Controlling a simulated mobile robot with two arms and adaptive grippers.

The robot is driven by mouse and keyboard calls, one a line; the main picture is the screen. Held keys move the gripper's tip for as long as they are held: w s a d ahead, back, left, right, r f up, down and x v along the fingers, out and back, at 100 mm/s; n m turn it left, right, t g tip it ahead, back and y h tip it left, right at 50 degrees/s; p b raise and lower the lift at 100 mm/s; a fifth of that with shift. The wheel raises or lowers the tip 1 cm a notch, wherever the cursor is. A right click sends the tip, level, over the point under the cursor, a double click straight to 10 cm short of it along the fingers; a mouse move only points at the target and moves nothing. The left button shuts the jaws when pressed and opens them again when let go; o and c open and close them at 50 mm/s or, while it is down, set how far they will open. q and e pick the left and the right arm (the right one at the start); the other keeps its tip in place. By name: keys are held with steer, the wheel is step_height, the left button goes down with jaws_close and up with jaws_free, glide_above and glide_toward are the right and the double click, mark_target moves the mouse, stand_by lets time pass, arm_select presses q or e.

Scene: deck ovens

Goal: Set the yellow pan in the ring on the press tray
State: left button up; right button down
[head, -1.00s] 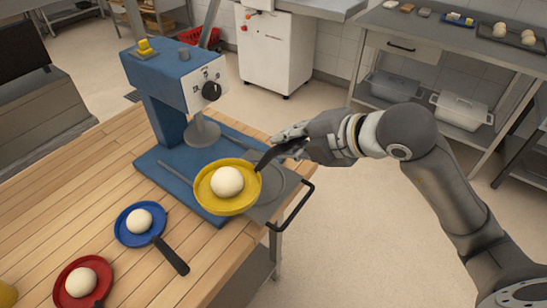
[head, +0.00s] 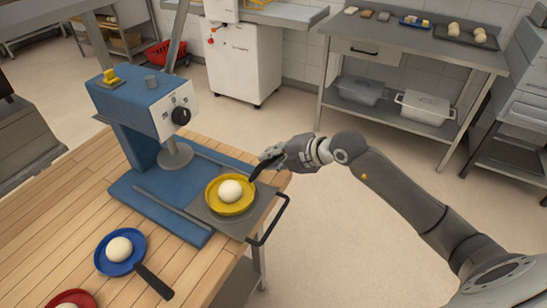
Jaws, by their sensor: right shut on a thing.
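The yellow pan (head: 246,203) carries a pale dough ball (head: 231,190) and looks level. It is over the grey press tray (head: 262,204), in front of and to the right of the press head. The ring on the tray is hidden by the pan. I cannot tell whether the pan touches the tray or sits slightly above it. My right gripper (head: 268,162) is shut on the pan's dark handle, at the pan's upper right. My left gripper is not in view.
The blue press (head: 150,105) stands on the wooden table (head: 55,205). The tray's black handle (head: 268,228) juts past the table edge. A blue pan (head: 106,264) with dough and a red pan (head: 62,301) lie at the front left. Open floor is to the right.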

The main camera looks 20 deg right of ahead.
steer(key=shift+f, duration=0.45)
steer(key=c, duration=1.4)
jaws_free()
steer(key=shift+f, duration=0.15)
steer(key=shift+b+v, duration=1.1)
steer(key=shift+v, duration=5.05)
steer(key=shift+w, duration=0.1)
